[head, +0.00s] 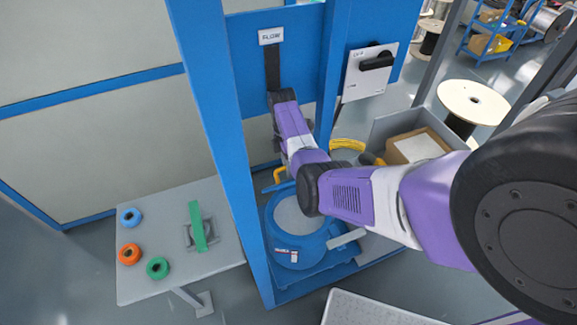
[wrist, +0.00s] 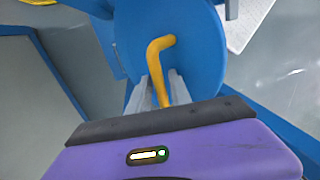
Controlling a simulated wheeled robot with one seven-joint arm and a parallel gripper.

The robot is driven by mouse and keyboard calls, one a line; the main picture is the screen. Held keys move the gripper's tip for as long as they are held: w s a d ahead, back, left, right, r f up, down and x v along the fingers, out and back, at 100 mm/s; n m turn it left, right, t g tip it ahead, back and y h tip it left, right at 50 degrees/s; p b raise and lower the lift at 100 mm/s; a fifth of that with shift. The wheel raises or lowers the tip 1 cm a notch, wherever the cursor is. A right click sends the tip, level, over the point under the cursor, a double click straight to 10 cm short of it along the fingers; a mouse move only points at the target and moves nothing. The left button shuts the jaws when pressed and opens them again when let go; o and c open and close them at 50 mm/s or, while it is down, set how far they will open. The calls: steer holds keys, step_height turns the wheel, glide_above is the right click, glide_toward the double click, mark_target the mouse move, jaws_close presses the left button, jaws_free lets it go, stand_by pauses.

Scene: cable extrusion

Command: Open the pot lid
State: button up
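The blue round pot (head: 297,252) stands low inside the blue frame in the head view. A grey round face shows within its blue rim; I cannot tell whether it is the inside or the lid's underside. In the wrist view the pot lid (wrist: 195,55) is a plain blue disc with a bent yellow handle (wrist: 160,60). My gripper (wrist: 163,82) has its two grey fingers close on either side of the handle's lower part, with hardly any gap. In the head view a yellow handle (head: 278,175) shows behind the pot, and my fingers are hidden behind my arm.
Blue frame posts (head: 225,150) stand close beside the pot. A grey table (head: 180,270) at the left holds blue, orange and green rings and a green bar. A grey bin with a cardboard box (head: 420,146) is at the right. A white perforated panel (head: 370,310) is in front.

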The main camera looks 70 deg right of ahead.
steer(key=shift+o, duration=0.4)
steer(key=shift+r, duration=0.2)
step_height(320, 180, up, 8)
steer(key=w+d, duration=0.1)
steer(key=shift+f, duration=0.25)
steer(key=shift+d, duration=0.1)
steer(key=shift+c, duration=0.2)
